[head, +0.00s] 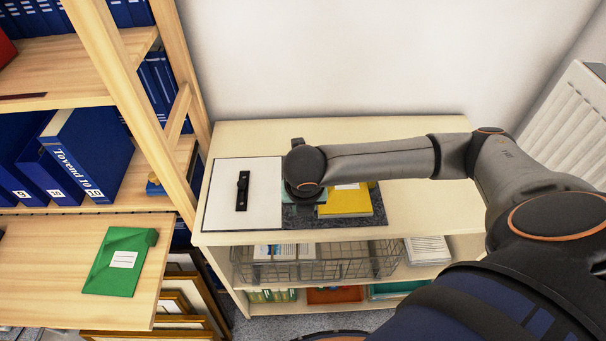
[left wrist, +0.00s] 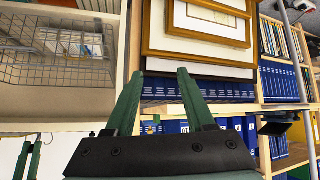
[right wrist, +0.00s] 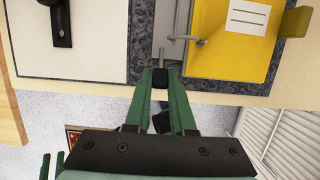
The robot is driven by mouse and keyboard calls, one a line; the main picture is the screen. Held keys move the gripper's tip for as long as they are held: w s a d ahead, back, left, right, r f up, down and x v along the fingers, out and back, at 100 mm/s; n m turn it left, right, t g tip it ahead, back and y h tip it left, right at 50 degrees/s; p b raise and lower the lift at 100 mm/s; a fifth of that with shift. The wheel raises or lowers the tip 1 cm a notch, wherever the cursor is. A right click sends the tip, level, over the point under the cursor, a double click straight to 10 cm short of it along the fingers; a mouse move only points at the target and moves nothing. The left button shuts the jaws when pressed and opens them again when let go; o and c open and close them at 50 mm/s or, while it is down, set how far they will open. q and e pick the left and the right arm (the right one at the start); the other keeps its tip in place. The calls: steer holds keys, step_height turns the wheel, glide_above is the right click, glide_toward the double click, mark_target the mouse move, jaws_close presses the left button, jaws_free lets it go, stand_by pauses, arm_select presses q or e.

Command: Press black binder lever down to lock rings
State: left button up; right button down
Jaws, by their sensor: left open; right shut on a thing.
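An open binder lies flat on the low shelf's top. Its white panel (head: 225,212) carries a black fitting (head: 242,188), also partly visible in the right wrist view (right wrist: 60,25). Its dark speckled side (head: 366,219) holds a yellow folder (head: 348,203). Metal ring parts (right wrist: 190,40) show beside the folder. My right gripper (right wrist: 161,88) is shut on the small black end of the lever (right wrist: 160,76), near the binder's front edge. In the head view my own wrist covers that spot. My left gripper (left wrist: 160,85) is open and empty, away from the binder, facing framed prints.
A wire basket (head: 310,262) sits under the shelf top (head: 430,195), whose right part is clear. A wooden bookcase (head: 185,150) with blue binders (head: 85,150) stands left. A green folder (head: 120,262) lies on its lower board. A radiator (head: 570,125) is at right.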

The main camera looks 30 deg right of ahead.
steer(key=shift+s+a+f+t+h+p, duration=0.25)
steer(key=shift+t+h+p, duration=0.1)
steer(key=shift+t, duration=0.2)
steer(key=shift+s+a+f+t+h+p, duration=0.1)
steer(key=shift+s+f+t+h+p, duration=0.1)
steer(key=shift+t+h+p, duration=0.25)
arm_select(q)
steer(key=shift+w+d+r+p, duration=0.1)
steer(key=shift+r+p, duration=0.05)
steer(key=shift+r, duration=0.65)
steer(key=shift+w+r+p, duration=0.1)
steer(key=shift+r+p, duration=0.05)
steer(key=shift+r, duration=0.65)
arm_select(e)
steer(key=shift+s+a+f+t+h, duration=0.1)
steer(key=shift+f+t+h, duration=0.25)
steer(key=shift+t, duration=0.25)
steer(key=shift+s+f+t+h, duration=0.1)
steer(key=shift+f+t+h, duration=0.2)
steer(key=shift+t, duration=0.3)
steer(key=shift+f, duration=0.1)
steer(key=c, duration=0.8)
jaws_free()
steer(key=shift+o, duration=0.2)
